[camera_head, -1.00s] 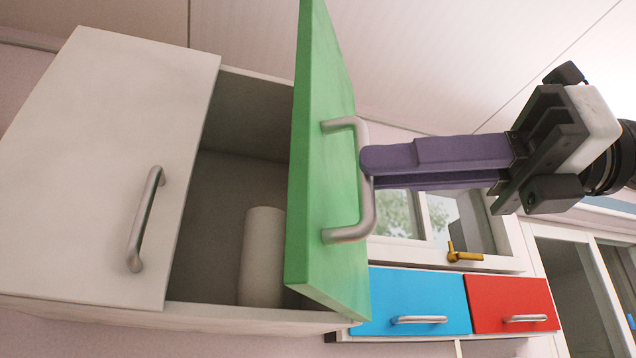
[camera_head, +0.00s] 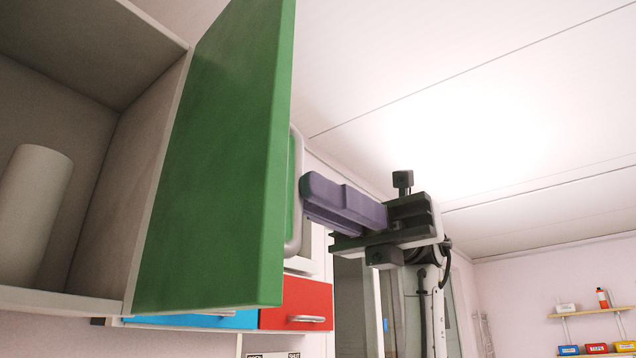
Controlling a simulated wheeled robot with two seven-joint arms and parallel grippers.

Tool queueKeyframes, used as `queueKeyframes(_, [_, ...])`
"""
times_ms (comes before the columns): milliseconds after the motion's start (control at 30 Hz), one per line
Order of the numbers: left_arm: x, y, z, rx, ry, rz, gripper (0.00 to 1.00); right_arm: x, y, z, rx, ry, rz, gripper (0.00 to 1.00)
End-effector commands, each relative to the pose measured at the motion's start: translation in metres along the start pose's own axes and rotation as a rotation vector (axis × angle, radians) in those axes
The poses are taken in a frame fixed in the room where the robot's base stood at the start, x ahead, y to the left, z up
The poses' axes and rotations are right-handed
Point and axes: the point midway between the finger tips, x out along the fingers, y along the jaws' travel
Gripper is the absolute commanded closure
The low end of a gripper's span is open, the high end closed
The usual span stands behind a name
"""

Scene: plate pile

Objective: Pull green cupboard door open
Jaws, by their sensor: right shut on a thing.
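The green cupboard door (camera_head: 215,165) stands wide open, and its broad inner face shows. Its grey bar handle (camera_head: 297,238) is on the far side, partly hidden by the door's edge. My right gripper (camera_head: 308,195) comes in from the right with purple fingers shut on the handle. The open cupboard (camera_head: 130,170) shows its grey inside at the left. A white cylinder (camera_head: 35,205) stands on the cupboard's floor. My left gripper is not in view.
A blue drawer front (camera_head: 215,320) and a red drawer front (camera_head: 297,303) are below and behind the door. Wall shelves (camera_head: 590,312) with small boxes and a bottle are at the far right. Open room lies right of the door.

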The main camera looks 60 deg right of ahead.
Motion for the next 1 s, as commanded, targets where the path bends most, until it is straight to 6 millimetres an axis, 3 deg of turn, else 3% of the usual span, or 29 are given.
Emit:
queueKeyframes(33, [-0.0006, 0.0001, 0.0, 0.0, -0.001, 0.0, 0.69, -0.0008, -0.0109, 0.0032, 0.014, -0.015, -0.023, 1.0])
queueKeyframes(300, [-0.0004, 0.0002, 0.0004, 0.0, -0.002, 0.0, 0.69, -0.0003, -0.0113, 0.0029, 0.015, -0.013, -0.022, 1.0])
queueKeyframes(333, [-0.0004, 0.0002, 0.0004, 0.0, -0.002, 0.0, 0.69, -0.0002, -0.0113, 0.0029, 0.016, -0.013, -0.022, 0.86])
queueKeyframes(433, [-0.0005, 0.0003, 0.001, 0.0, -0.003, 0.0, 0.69, -0.0002, -0.0108, 0.0027, 0.015, -0.012, -0.021, 0.71])
queueKeyframes(1000, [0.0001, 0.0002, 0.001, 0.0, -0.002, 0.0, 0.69, 0.0001, -0.0081, 0.0009, 0.01, -0.005, -0.02, 0.71])
